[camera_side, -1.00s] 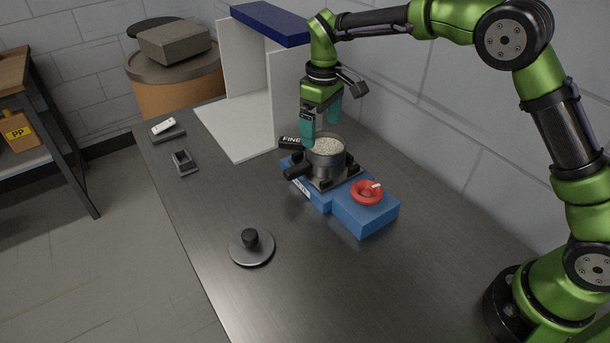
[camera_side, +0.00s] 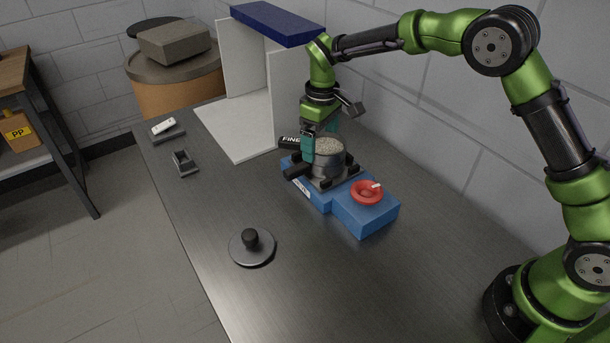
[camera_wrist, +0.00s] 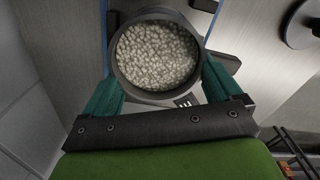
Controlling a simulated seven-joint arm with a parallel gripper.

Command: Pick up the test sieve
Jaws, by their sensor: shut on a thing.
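The test sieve (camera_side: 327,162) is a round grey metal pan filled with pale pellets. It sits upright on the blue shaker base (camera_side: 318,196). In the wrist view the sieve (camera_wrist: 157,55) fills the upper middle, with the pellets seen from above. My gripper (camera_side: 318,145) is lowered over it, its teal fingers on either side of the sieve wall. In the wrist view my gripper (camera_wrist: 158,88) has one finger at each side of the rim, shut on the sieve. Part of the far finger is hidden behind the sieve in the side view.
A red dial (camera_side: 367,192) sits on the base's front block. A black label reading FINE (camera_side: 290,140) is beside the sieve. A round lid with a black knob (camera_side: 251,246) lies on the table. A white panelled booth (camera_side: 240,130) stands behind. The table's front is clear.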

